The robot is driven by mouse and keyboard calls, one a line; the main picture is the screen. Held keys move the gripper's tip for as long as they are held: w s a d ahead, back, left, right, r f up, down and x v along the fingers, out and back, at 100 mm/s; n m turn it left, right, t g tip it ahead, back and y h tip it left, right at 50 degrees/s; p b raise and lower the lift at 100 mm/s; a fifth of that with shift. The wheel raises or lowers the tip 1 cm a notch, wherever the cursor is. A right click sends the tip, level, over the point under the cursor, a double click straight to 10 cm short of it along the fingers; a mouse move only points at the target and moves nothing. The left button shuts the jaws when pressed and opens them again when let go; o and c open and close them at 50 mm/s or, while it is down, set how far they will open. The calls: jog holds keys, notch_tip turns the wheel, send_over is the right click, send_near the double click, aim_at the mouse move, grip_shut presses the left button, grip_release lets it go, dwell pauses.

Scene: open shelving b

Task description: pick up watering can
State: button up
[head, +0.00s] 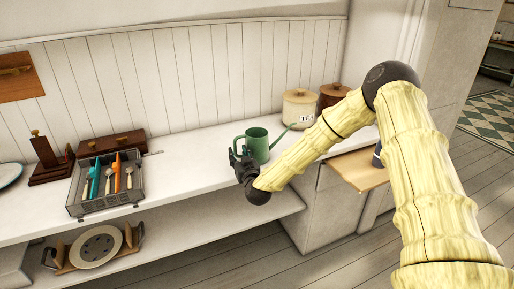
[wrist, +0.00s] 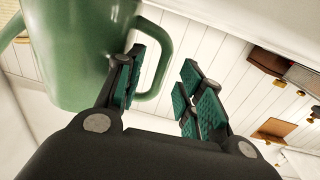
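The green watering can (head: 258,146) stands upright on the white counter, its spout pointing right and its handle on the left side. In the wrist view the can's body (wrist: 72,50) fills the upper left, with its loop handle (wrist: 167,50) beside it. My gripper (head: 240,160) is at the handle side of the can. In the wrist view my gripper (wrist: 160,82) is open, one finger by the gap between body and handle, the other outside the handle. Nothing is held between the pads. Whether a finger touches the can I cannot tell.
The white counter (head: 190,172) is clear left of the can. A grey cutlery tray (head: 128,196) stands further left, near wooden boxes (head: 112,144). Cream (head: 299,110) and brown (head: 334,95) canisters stand behind right. A plate in a rack (head: 95,248) sits on the lower shelf.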

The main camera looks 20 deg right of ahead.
aim_at(235, 151)
jog(key=shift+w+p, duration=0.3)
jog(key=shift+w, duration=1.8)
jog(key=shift+a+f, duration=0.1)
grip_shut()
